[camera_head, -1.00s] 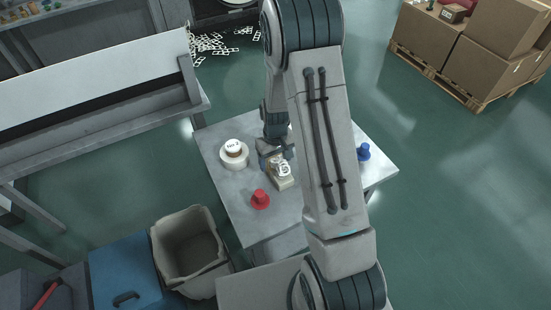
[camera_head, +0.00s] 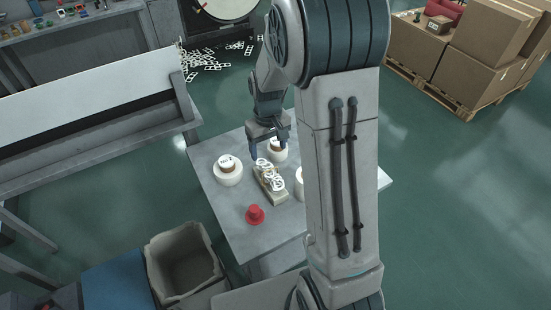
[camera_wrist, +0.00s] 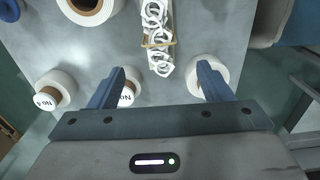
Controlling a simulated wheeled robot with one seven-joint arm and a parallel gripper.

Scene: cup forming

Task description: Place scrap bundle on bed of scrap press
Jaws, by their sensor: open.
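The scrap bundle (camera_head: 271,182) is a narrow stack of white punched strips with ring-shaped holes, lying on the grey table (camera_head: 222,208). In the wrist view the bundle (camera_wrist: 157,28) has a brown band around it and points toward the gap between my fingers. My gripper (camera_head: 269,150) is open and empty, above the table by the far end of the bundle. In the wrist view my gripper (camera_wrist: 162,70) shows its two blue fingers wide apart. I cannot pick out the scrap press or its bed with certainty.
White rolls (camera_head: 228,171) stand on the table on both sides of the bundle, and a red knob-like piece (camera_head: 255,214) stands near its front. A bin (camera_head: 184,262) is at the front left. Loose scrap strips (camera_head: 215,60) lie on the floor behind. Boxes (camera_head: 475,48) stand on a pallet.

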